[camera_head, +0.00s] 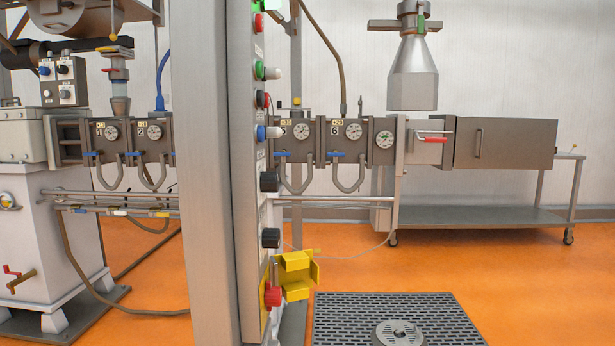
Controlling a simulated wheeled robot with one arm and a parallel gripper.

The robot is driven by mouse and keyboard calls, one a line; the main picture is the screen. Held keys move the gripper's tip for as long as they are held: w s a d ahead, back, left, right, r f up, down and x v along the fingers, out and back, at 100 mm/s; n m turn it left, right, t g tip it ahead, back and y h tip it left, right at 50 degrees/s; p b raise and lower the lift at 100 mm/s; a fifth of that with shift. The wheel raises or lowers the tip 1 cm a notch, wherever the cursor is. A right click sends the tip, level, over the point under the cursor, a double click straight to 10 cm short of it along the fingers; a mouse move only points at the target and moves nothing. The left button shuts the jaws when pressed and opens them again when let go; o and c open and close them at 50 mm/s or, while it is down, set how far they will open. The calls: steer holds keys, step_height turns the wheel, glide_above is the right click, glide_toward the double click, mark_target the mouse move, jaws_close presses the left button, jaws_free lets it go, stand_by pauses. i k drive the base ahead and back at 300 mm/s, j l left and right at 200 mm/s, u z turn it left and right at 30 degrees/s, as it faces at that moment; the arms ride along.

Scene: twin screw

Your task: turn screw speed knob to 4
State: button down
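A control panel (246,170) stands edge-on in the middle of the view, so its labels and dial marks cannot be read. Two black knobs stick out from its right face, an upper black knob (269,181) and a lower black knob (271,238). I cannot tell which of them is the screw speed knob, or what number either points to. My gripper is not in view.
Green (272,73) and blue (274,132) buttons sit above the knobs. A wide grey post (205,180) stands left of the panel. Orange floor (530,270) is clear at right.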

mark_target(271, 237)
steer(key=u, duration=0.65)
steer(key=i+l+u, duration=0.15)
steer(key=l+u, duration=0.15)
steer(key=l, duration=0.2)
